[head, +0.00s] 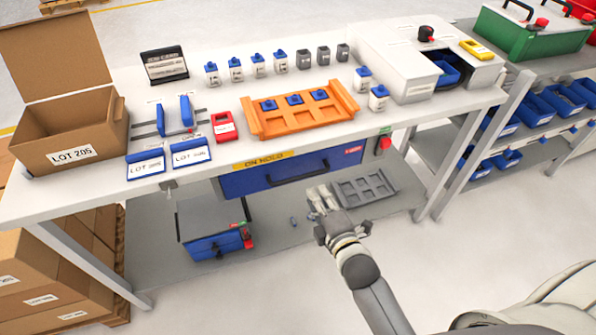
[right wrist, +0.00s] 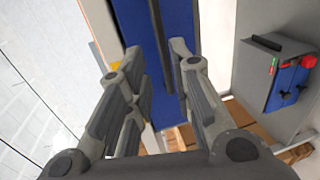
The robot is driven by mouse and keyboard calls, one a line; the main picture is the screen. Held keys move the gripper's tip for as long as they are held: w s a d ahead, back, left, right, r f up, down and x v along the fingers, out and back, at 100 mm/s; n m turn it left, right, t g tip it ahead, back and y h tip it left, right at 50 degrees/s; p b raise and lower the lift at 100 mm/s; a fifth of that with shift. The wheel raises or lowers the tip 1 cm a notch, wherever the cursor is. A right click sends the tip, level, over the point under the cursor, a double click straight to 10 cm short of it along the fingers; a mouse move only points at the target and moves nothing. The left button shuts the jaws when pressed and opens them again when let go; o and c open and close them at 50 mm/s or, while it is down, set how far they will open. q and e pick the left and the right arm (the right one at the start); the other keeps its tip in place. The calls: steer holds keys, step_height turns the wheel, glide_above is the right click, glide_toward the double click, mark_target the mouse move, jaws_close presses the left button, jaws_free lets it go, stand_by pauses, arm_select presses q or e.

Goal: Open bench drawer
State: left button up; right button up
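The bench drawer (head: 240,185) has a blue front below the bench top and looks shut. Its long dark handle (head: 300,177) runs along the front. In the right wrist view the blue drawer front (right wrist: 132,20) fills the upper middle, with the dark handle (right wrist: 161,45) crossing it. My right gripper (head: 321,200) is in front of and a little below the handle. Its two fingers (right wrist: 156,52) are spread wide, with the handle showing between their tips. I cannot tell whether it touches the handle. My left gripper is not in view.
A yellow label (head: 264,160) sits on the bench edge above the drawer. An orange tray (head: 345,103) and a cardboard box (head: 105,130) stand on top. A blue box (head: 207,246) and a grey tray (head: 388,183) are on the lower shelf. The floor in front is clear.

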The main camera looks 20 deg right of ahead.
mark_target(305, 175)
steer(key=x, duration=1)
steer(key=shift+w, duration=0.1)
jaws_close()
